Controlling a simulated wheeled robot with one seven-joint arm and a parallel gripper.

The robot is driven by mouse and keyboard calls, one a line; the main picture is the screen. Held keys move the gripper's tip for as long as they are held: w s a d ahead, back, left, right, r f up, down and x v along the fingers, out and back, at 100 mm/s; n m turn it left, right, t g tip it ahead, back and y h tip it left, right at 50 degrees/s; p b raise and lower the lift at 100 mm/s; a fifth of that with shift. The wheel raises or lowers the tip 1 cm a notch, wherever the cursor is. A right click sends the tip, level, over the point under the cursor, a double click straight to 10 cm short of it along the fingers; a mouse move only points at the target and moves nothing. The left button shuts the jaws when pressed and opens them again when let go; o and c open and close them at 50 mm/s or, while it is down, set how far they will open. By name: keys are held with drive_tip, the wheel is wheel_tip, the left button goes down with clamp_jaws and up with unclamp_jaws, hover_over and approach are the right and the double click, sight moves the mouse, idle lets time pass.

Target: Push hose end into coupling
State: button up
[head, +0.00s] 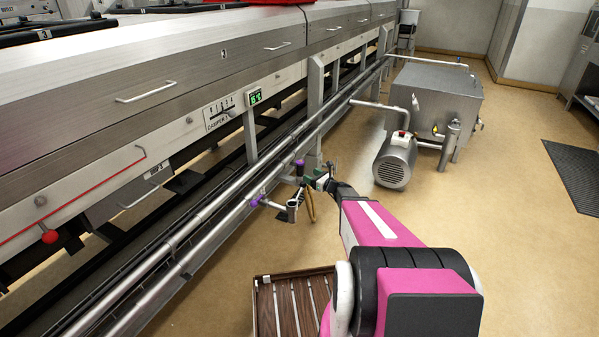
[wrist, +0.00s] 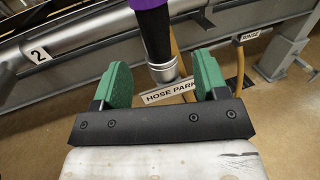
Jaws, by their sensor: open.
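In the head view, a purple-topped piece (head: 299,164) stands just left of my gripper (head: 318,180), with a tan hose (head: 310,206) hanging below. A second purple-ringed fitting (head: 257,201) sits on the lower rail, further left; I cannot tell whether it is the coupling. My gripper's green fingers (wrist: 157,80) are apart, with nothing clearly held between them.
A "HOSE PARK" label (wrist: 168,93) lies behind the fingers, and a "RINSE" label (wrist: 250,36) is at right. Long steel pipes (head: 215,215) run along the machine. A grey motor (head: 394,162) stands beyond my arm. A slatted crate (head: 290,304) is on the floor; open floor lies right.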

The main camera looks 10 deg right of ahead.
sight(301, 171)
drive_tip(key=shift+x, duration=3.55)
drive_tip(key=shift+s+a, duration=0.1)
drive_tip(key=shift+s, duration=0.05)
drive_tip(key=c, duration=1.1)
